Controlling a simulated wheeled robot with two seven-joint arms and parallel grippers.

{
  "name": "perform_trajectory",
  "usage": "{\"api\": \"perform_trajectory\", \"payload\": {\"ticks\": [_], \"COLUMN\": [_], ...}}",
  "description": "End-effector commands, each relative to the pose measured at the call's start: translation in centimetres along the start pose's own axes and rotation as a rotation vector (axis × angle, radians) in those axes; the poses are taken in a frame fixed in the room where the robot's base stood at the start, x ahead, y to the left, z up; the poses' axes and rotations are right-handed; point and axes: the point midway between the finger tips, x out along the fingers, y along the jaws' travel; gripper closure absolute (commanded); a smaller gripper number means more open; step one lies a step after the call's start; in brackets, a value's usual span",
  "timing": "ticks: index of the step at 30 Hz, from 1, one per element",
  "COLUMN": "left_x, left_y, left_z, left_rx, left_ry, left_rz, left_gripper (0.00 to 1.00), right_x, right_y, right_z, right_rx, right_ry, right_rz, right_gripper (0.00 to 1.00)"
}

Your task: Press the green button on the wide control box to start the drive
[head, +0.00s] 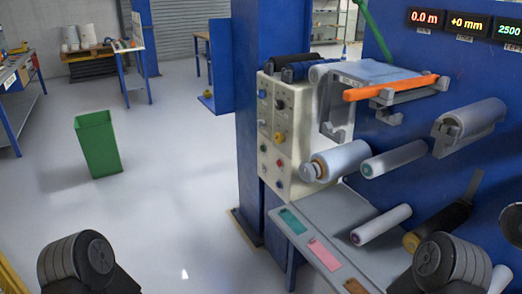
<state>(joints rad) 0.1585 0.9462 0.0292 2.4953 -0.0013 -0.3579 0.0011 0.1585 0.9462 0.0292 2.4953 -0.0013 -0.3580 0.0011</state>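A cream control box (295,125) is mounted on the blue machine in the middle of the head view. Its front face carries several small knobs and buttons, among them a yellow-orange one (278,137) and a red one (279,163). Dark ribbed parts of my two arms show at the bottom left and bottom right, well apart from the box. Neither gripper's fingers are in the picture.
Rollers (340,161) stick out right of the box. Below is a grey shelf (335,215) with coloured pieces. An orange bar (390,88) and digital displays (428,18) are higher up. A green bin (98,145) stands on the left. The floor between is clear.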

Motion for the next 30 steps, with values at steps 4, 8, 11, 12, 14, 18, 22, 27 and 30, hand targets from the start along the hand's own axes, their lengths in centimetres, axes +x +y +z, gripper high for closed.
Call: {"api": "perform_trajectory", "payload": {"ticks": [4,8,11,12,14,18,22,27,30], "left_x": [0.00,0.00,0.00,0.00,0.00,0.00,0.00,0.00,0.00], "left_y": [0.00,0.00,0.00,0.00,0.00,0.00,0.00,0.00,0.00], "left_z": [0.00,0.00,0.01,0.01,0.01,0.00,0.00,0.00,0.01], "left_rx": [0.000,0.000,0.000,0.000,0.000,0.000,0.000,0.000,0.000], "left_ry": [0.000,0.000,0.000,0.000,0.000,0.000,0.000,0.000,0.000], "left_rz": [0.000,0.000,0.000,0.000,0.000,0.000,0.000,0.000,0.000], "left_gripper": [0.81,0.91,1.00,1.00,1.00,1.00,1.00,1.00,1.00], "right_x": [0.00,0.00,0.00,0.00,0.00,0.00,0.00,0.00,0.00], "right_y": [0.00,0.00,0.00,0.00,0.00,0.00,0.00,0.00,0.00], "right_z": [0.00,0.00,0.01,0.01,0.01,0.00,0.00,0.00,0.00], "right_rx": [0.000,0.000,0.000,0.000,0.000,0.000,0.000,0.000,0.000], "right_ry": [0.000,0.000,0.000,0.000,0.000,0.000,0.000,0.000,0.000], "right_rz": [0.000,0.000,0.000,0.000,0.000,0.000,0.000,0.000,0.000], "right_gripper": [1.00,1.00,1.00,1.00,1.00,1.00,1.00,1.00,1.00]}}
